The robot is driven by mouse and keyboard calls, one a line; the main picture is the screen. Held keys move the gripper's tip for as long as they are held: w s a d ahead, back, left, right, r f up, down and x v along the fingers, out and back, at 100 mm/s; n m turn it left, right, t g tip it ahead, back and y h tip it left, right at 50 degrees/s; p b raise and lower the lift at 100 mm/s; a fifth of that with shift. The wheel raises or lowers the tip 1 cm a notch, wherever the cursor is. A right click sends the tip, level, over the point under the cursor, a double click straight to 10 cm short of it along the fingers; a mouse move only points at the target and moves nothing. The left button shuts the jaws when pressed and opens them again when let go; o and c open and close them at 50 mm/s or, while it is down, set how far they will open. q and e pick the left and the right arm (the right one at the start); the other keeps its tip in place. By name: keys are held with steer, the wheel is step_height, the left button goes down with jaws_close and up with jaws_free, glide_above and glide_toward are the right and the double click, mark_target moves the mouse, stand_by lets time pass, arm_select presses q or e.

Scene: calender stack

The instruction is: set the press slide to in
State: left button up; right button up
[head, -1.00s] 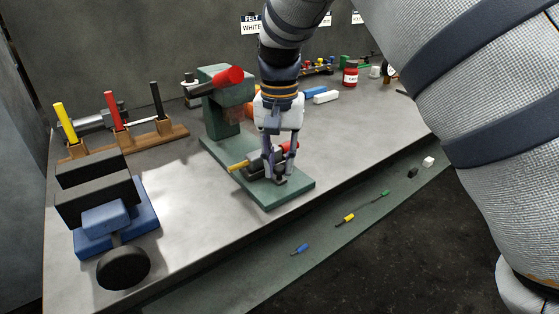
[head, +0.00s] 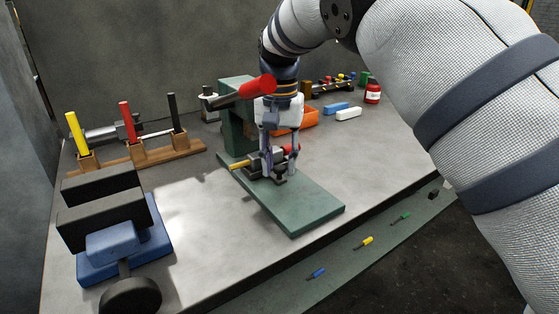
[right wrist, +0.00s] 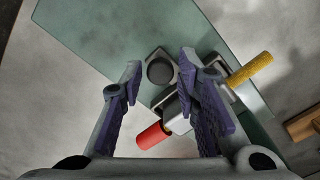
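The green press (head: 239,135) stands on a long green base plate (head: 300,208), with a red-gripped lever (head: 257,87) at its top. The grey slide (head: 256,162) sits on the plate close to the press column. It carries a yellow rod (head: 238,166) and a red piece, and shows in the right wrist view with the yellow rod (right wrist: 250,69) and red end (right wrist: 153,136). My right gripper (head: 280,170) points down over the slide, fingers apart. In the right wrist view a round dark post (right wrist: 160,71) lies between the fingertips (right wrist: 160,66); contact is unclear. My left gripper is out of view.
A blue-based device (head: 125,250) with dark blocks stands at front left. A wooden rack (head: 140,153) with yellow, red and black sticks is behind it. An orange tray (head: 305,118), blue and white blocks and a red jar (head: 373,93) are at the back.

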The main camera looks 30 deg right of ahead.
mark_target(280, 167)
steer(key=shift+r, duration=0.1)
step_height(280, 167, up, 12)
stand_by(0.4)
